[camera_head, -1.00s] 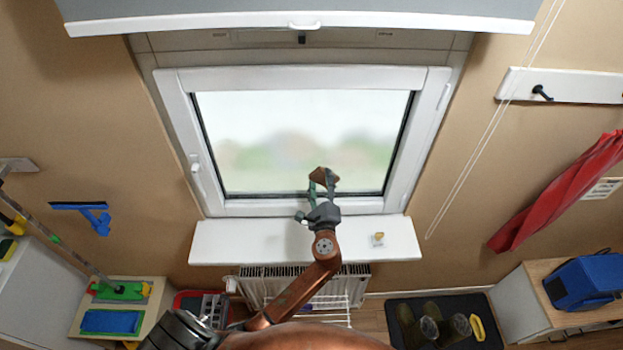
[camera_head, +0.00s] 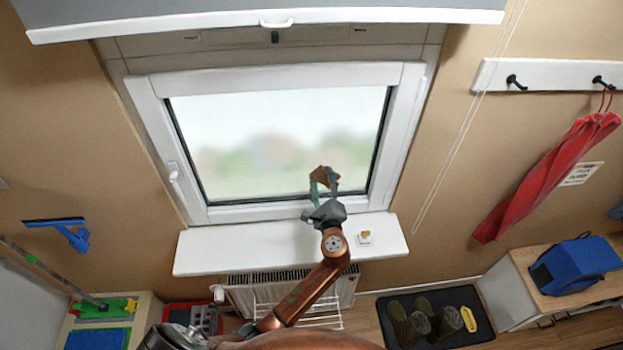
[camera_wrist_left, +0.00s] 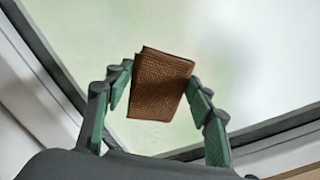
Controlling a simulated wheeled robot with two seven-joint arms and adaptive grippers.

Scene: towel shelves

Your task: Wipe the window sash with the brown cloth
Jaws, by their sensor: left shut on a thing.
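The brown cloth (camera_wrist_left: 158,88) is a small folded, textured piece held between the fingers of my left gripper (camera_head: 324,184). In the left wrist view my left gripper (camera_wrist_left: 160,95) is shut on it, with a green-padded finger on each side. The cloth also shows as a small brown patch in the head view (camera_head: 324,174). The white window sash (camera_head: 280,77) frames a blurred pane. The gripper and cloth appear in front of the lower right part of the pane. I cannot tell whether the cloth touches the window. My right gripper is not in view.
A sash handle (camera_head: 174,174) sticks out at the left.

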